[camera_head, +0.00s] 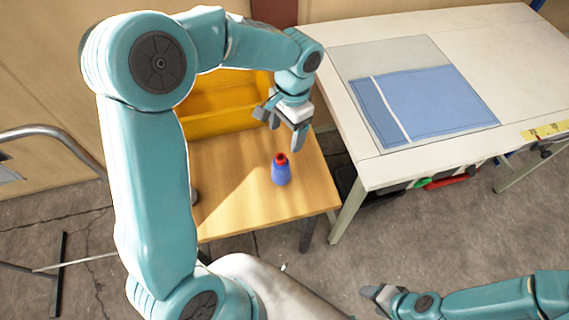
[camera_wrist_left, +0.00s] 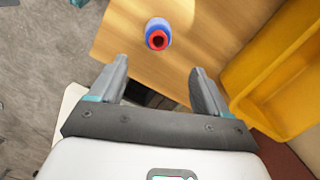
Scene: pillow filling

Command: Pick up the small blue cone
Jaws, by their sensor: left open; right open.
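The small blue cone (camera_head: 281,172) has a red top and stands upright on the small wooden table (camera_head: 240,212). In the left wrist view the cone (camera_wrist_left: 158,33) shows from above, beyond and between my fingertips. My left gripper (camera_head: 283,127) is open and empty, above the table and behind the cone in the head view. Its two fingers also show in the left wrist view (camera_wrist_left: 157,75), apart from the cone. My right gripper (camera_head: 382,297) is at the bottom right of the head view, open, over the floor and away from the table.
A yellow bin (camera_head: 215,122) stands at the back of the wooden table; it also shows in the left wrist view (camera_wrist_left: 262,103). A white table (camera_head: 480,40) to the right holds a blue fabric piece (camera_head: 440,103). A metal rail (camera_head: 45,131) stands at the left.

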